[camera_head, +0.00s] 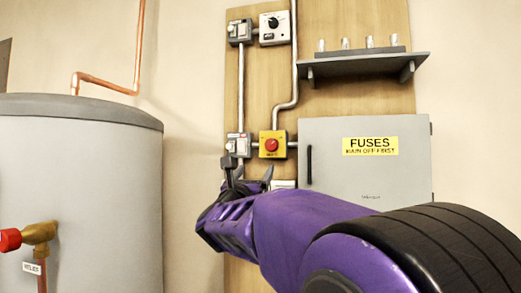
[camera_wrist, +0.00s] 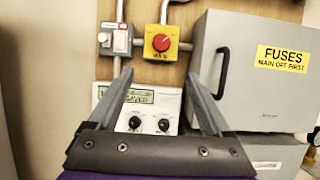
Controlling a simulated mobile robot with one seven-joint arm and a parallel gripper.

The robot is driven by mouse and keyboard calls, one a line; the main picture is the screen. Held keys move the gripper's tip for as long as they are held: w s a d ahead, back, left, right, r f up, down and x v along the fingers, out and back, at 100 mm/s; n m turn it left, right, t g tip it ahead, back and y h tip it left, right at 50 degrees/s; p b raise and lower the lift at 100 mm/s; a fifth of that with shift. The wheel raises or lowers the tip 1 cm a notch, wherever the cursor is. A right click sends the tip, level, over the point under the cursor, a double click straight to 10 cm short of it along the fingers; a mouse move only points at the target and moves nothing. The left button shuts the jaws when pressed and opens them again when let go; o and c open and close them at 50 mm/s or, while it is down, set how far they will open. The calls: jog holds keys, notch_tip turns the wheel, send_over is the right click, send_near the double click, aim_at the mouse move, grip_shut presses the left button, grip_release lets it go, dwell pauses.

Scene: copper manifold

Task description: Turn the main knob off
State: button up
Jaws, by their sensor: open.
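A red knob (camera_head: 271,145) sits on a yellow box on the wooden board, left of the grey fuse box. It also shows in the wrist view (camera_wrist: 161,43), with a small label under it that is too blurred to read surely. My gripper (camera_head: 249,171) is open and empty, in front of the board, a little below and left of the knob in the head view. In the wrist view my gripper (camera_wrist: 158,76) has its two fingers spread, with the knob beyond and above the gap between the tips. The fingers look apart from the knob.
The grey fuse box (camera_head: 365,185) with a dark handle stands right of the knob. A switch (camera_head: 238,145) is close left of it. A panel with a display and black dials (camera_wrist: 142,108) lies below. A shelf (camera_head: 365,65) with several cylinders hangs above. A grey tank (camera_head: 80,170) stands left.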

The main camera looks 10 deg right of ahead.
aim_at(271, 147)
jog(key=p+x, duration=0.3)
jog(key=x, duration=0.5)
jog(key=p+x, duration=0.3)
jog(key=x, duration=0.5)
jog(key=shift+s+d+r, duration=0.1)
jog(key=shift+d+r, duration=0.05)
jog(key=shift+r, duration=0.1)
jog(key=shift+w+d+r, duration=0.1)
jog(key=shift+w+d, duration=0.1)
jog(key=shift+w, duration=0.3)
grip_shut()
